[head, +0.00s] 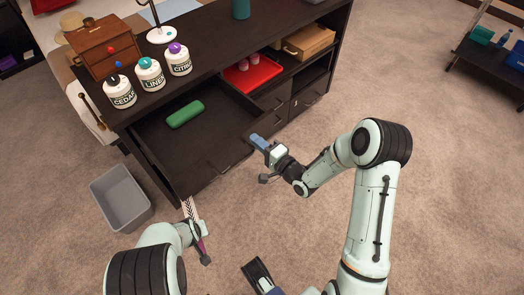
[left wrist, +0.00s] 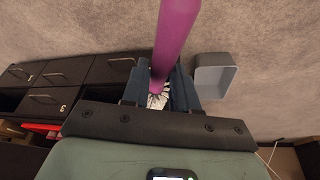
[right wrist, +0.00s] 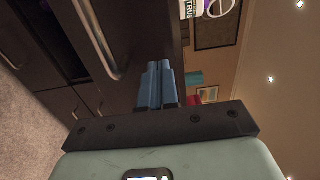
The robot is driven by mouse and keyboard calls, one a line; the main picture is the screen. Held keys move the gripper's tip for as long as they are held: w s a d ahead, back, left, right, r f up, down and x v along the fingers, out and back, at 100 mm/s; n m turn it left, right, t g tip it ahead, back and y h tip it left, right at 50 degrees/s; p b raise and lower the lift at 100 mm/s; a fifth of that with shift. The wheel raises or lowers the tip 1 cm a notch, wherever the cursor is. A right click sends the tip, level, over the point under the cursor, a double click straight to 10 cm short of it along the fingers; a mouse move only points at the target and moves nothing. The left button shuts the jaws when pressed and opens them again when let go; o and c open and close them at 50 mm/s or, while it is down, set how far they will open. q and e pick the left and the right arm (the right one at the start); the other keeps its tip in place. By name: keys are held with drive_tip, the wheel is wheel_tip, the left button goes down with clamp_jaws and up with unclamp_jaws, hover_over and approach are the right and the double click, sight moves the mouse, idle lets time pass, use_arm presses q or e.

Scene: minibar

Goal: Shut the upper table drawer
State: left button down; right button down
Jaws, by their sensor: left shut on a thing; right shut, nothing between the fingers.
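The upper table drawer (head: 160,140) is pulled far out of the dark table, with a green case (head: 185,114) lying inside. My right gripper (head: 257,142) is shut and empty at the right end of the drawer front. In the right wrist view its closed blue fingers (right wrist: 158,72) are beside a dark front with a metal handle (right wrist: 96,42); I cannot tell whether they touch it. My left gripper (left wrist: 160,82) is shut on a purple-handled thing (left wrist: 175,35) with a black-and-white striped part. In the head view the striped part (head: 188,209) is near the drawer's front left corner.
Three labelled bottles (head: 150,75) and a wooden box (head: 106,47) stand on the table top. A red tray (head: 252,74) with cups is on a shelf to the right. A grey bin (head: 121,198) stands on the floor left of the drawer. Carpet in front is free.

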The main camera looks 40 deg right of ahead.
use_arm(q)
drive_tip(key=shift+f, duration=0.2)
use_arm(e)
drive_tip(key=shift+w, duration=0.65)
